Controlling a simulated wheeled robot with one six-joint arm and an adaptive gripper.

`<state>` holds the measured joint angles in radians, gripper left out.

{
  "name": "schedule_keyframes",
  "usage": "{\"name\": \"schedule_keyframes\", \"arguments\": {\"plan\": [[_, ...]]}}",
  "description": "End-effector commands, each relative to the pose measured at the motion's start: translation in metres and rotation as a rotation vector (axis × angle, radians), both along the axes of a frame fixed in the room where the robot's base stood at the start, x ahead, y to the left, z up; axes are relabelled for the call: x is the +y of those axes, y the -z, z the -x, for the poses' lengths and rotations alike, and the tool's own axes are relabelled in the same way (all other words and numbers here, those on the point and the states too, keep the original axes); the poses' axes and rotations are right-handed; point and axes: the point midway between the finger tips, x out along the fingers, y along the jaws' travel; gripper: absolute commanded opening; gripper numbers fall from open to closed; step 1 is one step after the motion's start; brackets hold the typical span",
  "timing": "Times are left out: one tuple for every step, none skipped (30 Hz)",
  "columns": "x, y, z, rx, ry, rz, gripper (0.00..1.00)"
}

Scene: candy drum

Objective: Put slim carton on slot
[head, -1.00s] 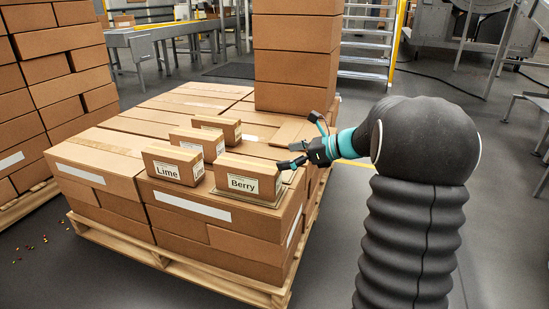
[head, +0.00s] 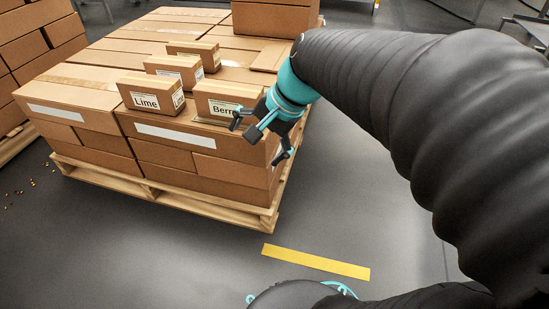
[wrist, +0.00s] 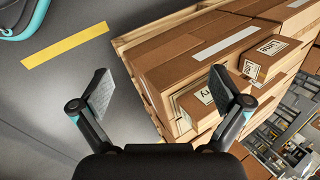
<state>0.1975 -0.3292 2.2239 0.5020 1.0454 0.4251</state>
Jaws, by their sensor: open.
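Several small brown cartons stand on a stack of boxes: a Lime carton (head: 150,92), a Berry carton (head: 222,88), a third carton (head: 175,66) behind and a narrow one (head: 195,50) at the back. I cannot tell which is the slim carton. A thin flat tan panel (head: 270,58) lies right of them; I cannot tell whether it is the slot. My gripper (head: 262,138) is open and empty, just in front of the Berry carton's right end and hiding part of its label. In the wrist view the Berry carton (wrist: 192,105) lies partly behind the right finger; the Lime carton (wrist: 265,58) is beyond.
The big-box stack (head: 75,100) stands on a wooden pallet (head: 190,202). A taller box pile (head: 275,18) rises at its back right. Another stack (head: 35,50) is at the left. Grey floor with a yellow stripe (head: 315,262) is clear in front.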

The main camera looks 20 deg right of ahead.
Motion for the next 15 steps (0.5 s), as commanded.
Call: {"name": "schedule_keyframes", "arguments": {"plan": [[0.002, 0.001, 0.018, -0.042, -0.078, 0.076, 0.99], [0.001, 0.002, 0.027, -0.065, -0.126, 0.124, 0.99], [0.000, 0.004, 0.039, -0.095, -0.190, 0.188, 0.99], [-0.002, 0.006, 0.047, -0.119, -0.238, 0.237, 0.99], [-0.003, 0.007, 0.055, -0.141, -0.286, 0.284, 0.99], [-0.006, 0.009, 0.065, -0.168, -0.346, 0.345, 0.99], [-0.008, 0.011, 0.072, -0.188, -0.391, 0.388, 0.99], [-0.010, 0.012, 0.078, -0.207, -0.433, 0.430, 0.99], [-0.013, 0.014, 0.085, -0.228, -0.483, 0.481, 0.99], [-0.014, 0.015, 0.090, -0.244, -0.518, 0.516, 0.99], [-0.016, 0.016, 0.094, -0.256, -0.548, 0.546, 0.99], [-0.018, 0.017, 0.098, -0.271, -0.584, 0.583, 0.99], [-0.020, 0.018, 0.101, -0.281, -0.608, 0.607, 0.99], [-0.021, 0.019, 0.103, -0.289, -0.626, 0.626, 0.99], [-0.023, 0.019, 0.105, -0.297, -0.647, 0.649, 0.99]]}}
